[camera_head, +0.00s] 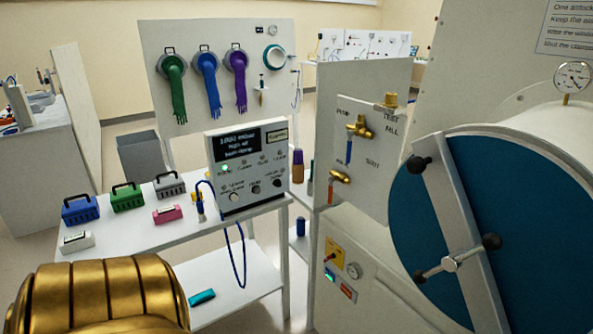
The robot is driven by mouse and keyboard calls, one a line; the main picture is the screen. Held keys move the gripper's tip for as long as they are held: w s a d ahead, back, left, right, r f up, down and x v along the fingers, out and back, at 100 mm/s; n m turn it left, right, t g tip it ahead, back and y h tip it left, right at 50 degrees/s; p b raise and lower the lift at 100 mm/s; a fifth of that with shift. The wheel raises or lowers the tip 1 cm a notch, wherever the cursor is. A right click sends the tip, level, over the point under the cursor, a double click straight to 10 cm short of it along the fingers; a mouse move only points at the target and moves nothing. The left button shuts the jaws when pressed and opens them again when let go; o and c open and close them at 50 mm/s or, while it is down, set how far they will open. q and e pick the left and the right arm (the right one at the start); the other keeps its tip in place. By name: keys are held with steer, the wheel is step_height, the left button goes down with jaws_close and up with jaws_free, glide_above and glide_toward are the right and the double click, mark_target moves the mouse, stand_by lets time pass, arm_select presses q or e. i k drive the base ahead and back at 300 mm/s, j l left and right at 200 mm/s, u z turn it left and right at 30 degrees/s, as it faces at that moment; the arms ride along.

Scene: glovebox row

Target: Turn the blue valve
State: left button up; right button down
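The blue valve (349,151) is on a pale upright panel right of centre. Its blue lever hangs straight down below a brass fitting (360,128). A second brass valve (340,177) sits lower on the same panel, with a red-orange lever (330,192) also pointing down. Small lettering is printed around both valves, partly too small to read. Neither of my grippers is in view, and nothing touches the blue lever.
A large round teal door (413,228) with a grey bar and black knobs stands close at the right. A white table (145,235) at the left holds a control box (247,165) and small coloured cases. A gauge (572,77) is at the upper right.

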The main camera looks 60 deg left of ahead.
mark_target(350, 132)
steer(key=u, duration=2.15)
steer(key=z, duration=1.5)
steer(key=i+j+u, duration=0.1)
steer(key=u, duration=0.3)
steer(key=i+u, duration=0.15)
steer(key=u, duration=0.25)
steer(key=z, duration=0.85)
steer(key=j+z, duration=0.8)
steer(key=z, duration=0.15)
steer(key=k+j+z, duration=0.1)
steer(key=j+z, duration=0.35)
steer(key=l, duration=0.1)
